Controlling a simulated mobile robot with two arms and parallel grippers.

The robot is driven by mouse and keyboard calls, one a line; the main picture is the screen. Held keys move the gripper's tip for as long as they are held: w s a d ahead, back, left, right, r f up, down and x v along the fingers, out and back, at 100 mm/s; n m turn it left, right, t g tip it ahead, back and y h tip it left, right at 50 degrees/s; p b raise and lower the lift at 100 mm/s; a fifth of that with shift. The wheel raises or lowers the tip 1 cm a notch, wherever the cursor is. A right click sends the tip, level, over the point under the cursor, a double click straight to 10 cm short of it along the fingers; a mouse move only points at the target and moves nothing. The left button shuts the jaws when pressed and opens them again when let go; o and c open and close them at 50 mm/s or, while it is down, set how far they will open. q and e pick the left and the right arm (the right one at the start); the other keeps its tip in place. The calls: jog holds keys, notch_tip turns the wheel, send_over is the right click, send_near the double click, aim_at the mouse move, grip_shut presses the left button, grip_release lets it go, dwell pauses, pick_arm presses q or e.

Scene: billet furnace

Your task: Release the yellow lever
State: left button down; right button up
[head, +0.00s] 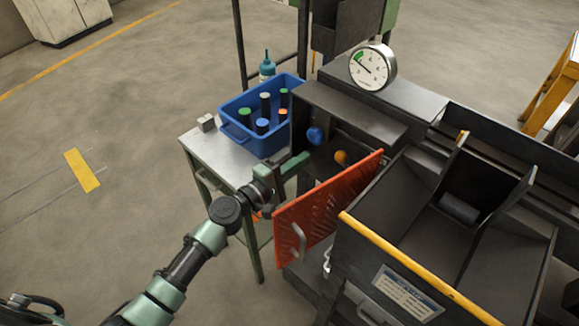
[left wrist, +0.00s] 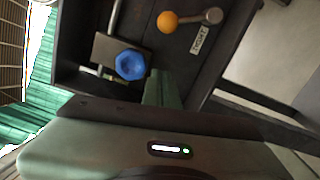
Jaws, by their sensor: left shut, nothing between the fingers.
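The lever with a yellow-orange ball knob (head: 341,157) is inside the dark housing, behind the open red door. In the left wrist view the ball (left wrist: 167,21) sits at the end of a short grey arm with a small label beside it. A blue knob (head: 314,136) is to its left; it also shows in the left wrist view (left wrist: 130,64). My left gripper (head: 300,160) is shut and empty, its green fingers reaching into the housing opening. In the left wrist view its fingertip (left wrist: 158,78) is beside the blue knob and apart from the yellow ball.
The red door (head: 318,208) stands open just right of my left gripper. A metal cart (head: 205,150) with a blue bin (head: 240,133) of bottles is to the left. A gauge (head: 372,67) stands above. A yellow-edged chute (head: 400,255) is at right. The floor at left is mostly clear.

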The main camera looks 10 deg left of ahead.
aim_at(344, 166)
pick_arm(q)
jog(key=d, duration=0.1)
jog(key=w+d+p, duration=0.1)
jog(key=d, duration=0.1)
jog(key=d+p, duration=0.1)
jog(key=d, duration=0.1)
jog(key=shift+w+d+r, duration=0.2)
jog(key=shift+d+r, duration=0.05)
jog(key=shift+r, duration=0.1)
jog(key=shift+s+d+r+m, duration=0.25)
jog(key=shift+d+r+m, duration=0.15)
jog(key=shift+m, duration=0.4)
jog(key=shift+a, duration=0.1)
